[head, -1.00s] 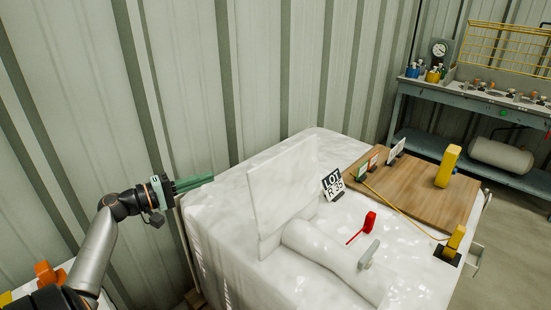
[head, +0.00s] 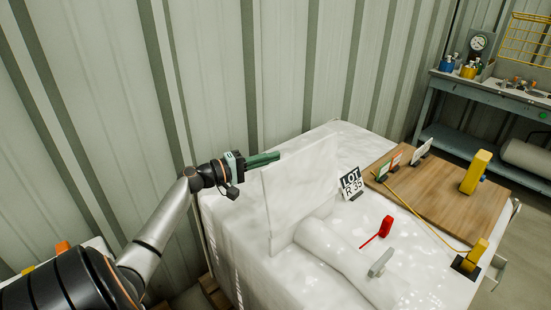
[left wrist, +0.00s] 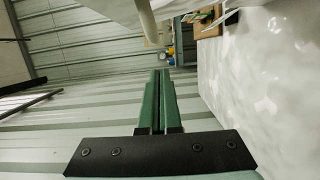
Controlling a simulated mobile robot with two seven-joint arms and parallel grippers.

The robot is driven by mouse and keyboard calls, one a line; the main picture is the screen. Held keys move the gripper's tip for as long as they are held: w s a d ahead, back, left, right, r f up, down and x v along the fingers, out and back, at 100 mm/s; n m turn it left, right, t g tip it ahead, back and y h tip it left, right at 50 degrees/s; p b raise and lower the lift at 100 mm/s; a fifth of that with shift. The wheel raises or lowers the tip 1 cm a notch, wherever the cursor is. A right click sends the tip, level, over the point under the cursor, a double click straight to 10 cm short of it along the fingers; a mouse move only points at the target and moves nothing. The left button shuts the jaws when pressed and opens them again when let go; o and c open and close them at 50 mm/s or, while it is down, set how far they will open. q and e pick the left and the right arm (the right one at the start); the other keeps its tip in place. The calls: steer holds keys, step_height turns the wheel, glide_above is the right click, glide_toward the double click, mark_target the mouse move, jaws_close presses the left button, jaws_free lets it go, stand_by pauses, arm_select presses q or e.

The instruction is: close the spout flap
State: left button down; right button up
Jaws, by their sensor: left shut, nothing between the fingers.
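The spout flap (head: 303,190) is a flat white panel standing upright on the white bulk bag (head: 222,225), at the left end of the white spout (head: 335,255) lying on the bag top. My left gripper (head: 264,159) has its green fingers together and empty, at the flap's upper left edge in the head view. I cannot tell whether they touch the flap. In the left wrist view the gripper (left wrist: 158,100) points away along the bag's side, with white material above its tips. My right gripper is not in view.
A lot sign (head: 351,183), a red clip-like part (head: 387,226) and a grey one (head: 381,263) are on the bag. A wooden board (head: 440,190) carries a yellow block (head: 476,172) and small cards. A corrugated wall (head: 240,70) stands close behind.

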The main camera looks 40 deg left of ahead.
arm_select(q)
steer(key=shift+s+d+p, duration=0.15)
steer(key=shift+d+p, duration=0.15)
steer(key=shift+d, duration=0.9)
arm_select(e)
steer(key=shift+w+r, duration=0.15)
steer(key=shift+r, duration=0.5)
arm_select(q)
steer(key=shift+r, duration=0.1)
